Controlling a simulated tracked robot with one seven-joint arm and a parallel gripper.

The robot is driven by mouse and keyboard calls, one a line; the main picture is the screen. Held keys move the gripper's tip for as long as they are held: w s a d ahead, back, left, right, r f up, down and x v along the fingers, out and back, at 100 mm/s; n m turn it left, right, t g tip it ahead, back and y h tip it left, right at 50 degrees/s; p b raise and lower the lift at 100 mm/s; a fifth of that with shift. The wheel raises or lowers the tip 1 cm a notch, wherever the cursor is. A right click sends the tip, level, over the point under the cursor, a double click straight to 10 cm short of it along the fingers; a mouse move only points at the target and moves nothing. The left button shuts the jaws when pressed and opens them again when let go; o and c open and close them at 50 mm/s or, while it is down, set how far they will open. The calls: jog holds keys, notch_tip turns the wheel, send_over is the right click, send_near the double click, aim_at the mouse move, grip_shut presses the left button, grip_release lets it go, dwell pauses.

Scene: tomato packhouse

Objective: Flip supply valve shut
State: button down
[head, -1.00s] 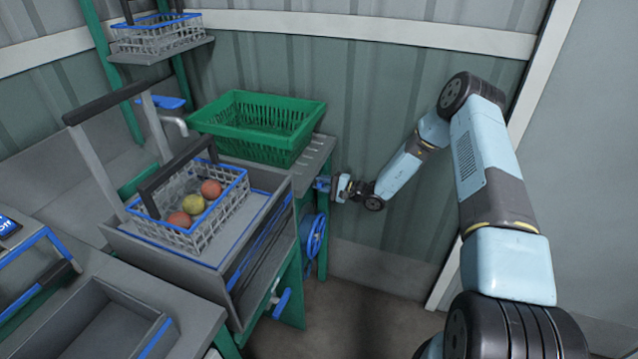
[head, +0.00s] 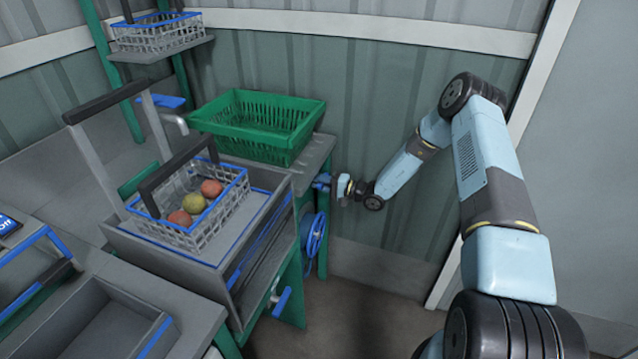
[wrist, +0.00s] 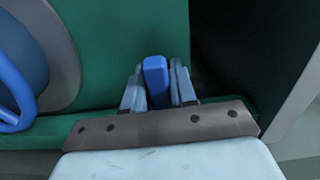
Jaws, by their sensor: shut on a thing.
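A blue lever handle (wrist: 156,78) stands upright between my two grey fingers in the wrist view. My gripper (wrist: 158,88) is shut on it, one finger along each side. In the head view, the blue lever (head: 321,181) shows as a small piece at the right end of the green-framed bench, and my gripper (head: 335,186) reaches it from the right. The valve body behind the lever is hidden or too small to make out.
A blue handwheel (head: 315,236) sits below the lever; another blue lever (head: 282,303) is lower on the frame. A green crate (head: 258,128) stands on the bench above. A wire basket (head: 214,209) holds tomatoes. Open floor lies below my arm.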

jog(key=c, duration=1.3)
grip_release()
jog(key=shift+s+f, duration=0.2)
jog(key=shift+f, duration=0.15)
jog(key=shift+o, duration=1.4)
jog(key=shift+w+r, duration=0.1)
jog(key=shift+r, duration=0.05)
jog(key=v, duration=1.3)
jog(key=shift+d, duration=0.4)
